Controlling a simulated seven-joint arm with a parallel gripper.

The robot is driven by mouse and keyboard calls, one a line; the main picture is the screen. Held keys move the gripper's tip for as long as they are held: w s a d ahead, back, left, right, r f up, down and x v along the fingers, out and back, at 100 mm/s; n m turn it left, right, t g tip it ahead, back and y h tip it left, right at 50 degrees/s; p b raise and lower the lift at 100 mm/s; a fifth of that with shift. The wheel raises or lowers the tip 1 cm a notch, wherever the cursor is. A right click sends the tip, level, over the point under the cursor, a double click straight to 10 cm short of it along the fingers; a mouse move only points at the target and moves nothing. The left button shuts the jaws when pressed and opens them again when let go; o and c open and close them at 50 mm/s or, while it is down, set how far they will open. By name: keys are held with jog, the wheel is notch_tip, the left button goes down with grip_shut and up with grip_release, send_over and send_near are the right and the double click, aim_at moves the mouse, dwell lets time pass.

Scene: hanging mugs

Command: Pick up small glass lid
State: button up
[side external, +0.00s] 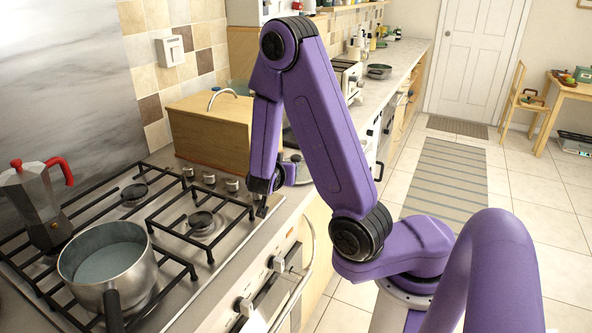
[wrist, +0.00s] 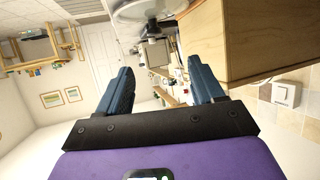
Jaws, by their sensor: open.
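A round glass lid (wrist: 148,8) is cut off by the top edge of the wrist view, beyond my fingers. What looks like the same lid (side external: 297,160) shows partly in the side view, on the counter behind my arm, which hides much of it. My gripper (side external: 262,209) hangs low over the right edge of the stove, on the near side of the lid. In the wrist view my gripper (wrist: 156,80) is open, with nothing between its two dark fingers. It is apart from the lid.
A wooden box (side external: 212,130) stands on the counter behind the stove, and fills the upper right of the wrist view. A steel saucepan (side external: 108,262) and a moka pot (side external: 38,200) stand on the stove grates (side external: 170,246). Oven knobs (side external: 243,306) stick out at the front.

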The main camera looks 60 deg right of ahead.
send_near(295, 158)
jog(key=x, duration=0.9)
jog(key=shift+a, duration=0.1)
grip_shut()
dwell(0.4)
